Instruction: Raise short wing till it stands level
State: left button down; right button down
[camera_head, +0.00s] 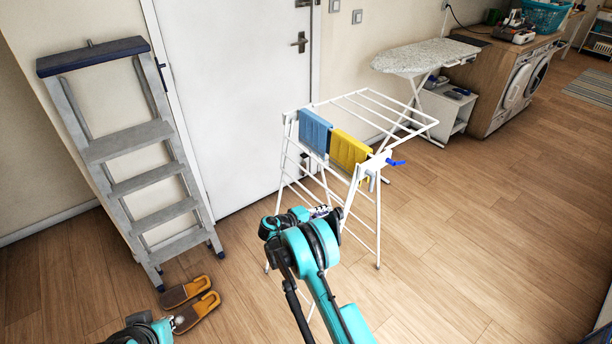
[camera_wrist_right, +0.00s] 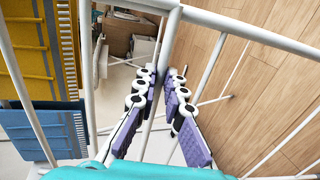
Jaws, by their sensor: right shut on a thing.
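A white folding drying rack (camera_head: 375,110) stands in front of the door. Its long top wing spreads out level to the right. The short wing (camera_head: 285,165) appears to hang down steeply on the near left side, partly behind my right arm. My right gripper (camera_head: 320,211) is at the lower part of this wing. In the wrist view its purple-padded fingers (camera_wrist_right: 164,85) close around a white tube, which I take as the short wing's bar. My left arm shows only at the bottom left edge, and its fingers are out of view.
A blue cloth (camera_head: 314,131) and a yellow cloth (camera_head: 348,150) hang on the rack. A grey step ladder (camera_head: 138,142) leans at the left, with brown slippers (camera_head: 186,292) by its foot. An ironing board (camera_head: 425,56) stands behind. Floor to the right is clear.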

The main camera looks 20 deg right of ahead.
jog(key=shift+v, duration=2.15)
jog(key=shift+a, duration=0.1)
jog(key=shift+r+v, duration=0.15)
jog(key=shift+v, duration=0.85)
jog(key=shift+r+v, duration=0.1)
jog(key=shift+v, duration=0.95)
jog(key=shift+r, duration=0.1)
jog(key=shift+s+a+r+p, duration=0.25)
jog(key=shift+a+r, duration=0.3)
jog(key=shift+a, duration=0.25)
jog(key=shift+s+a+r+p, duration=0.1)
jog(key=shift+s+a+r, duration=0.2)
jog(key=shift+a+r, duration=0.4)
jog(key=shift+a, duration=0.1)
jog(key=shift+s+a+r+p, duration=0.25)
jog(key=shift+a+r+p, duration=0.05)
jog(key=shift+a+r, duration=0.4)
jog(key=shift+s+a+r+p, duration=0.25)
jog(key=shift+s+a+r, duration=0.05)
jog(key=shift+a+r, duration=0.4)
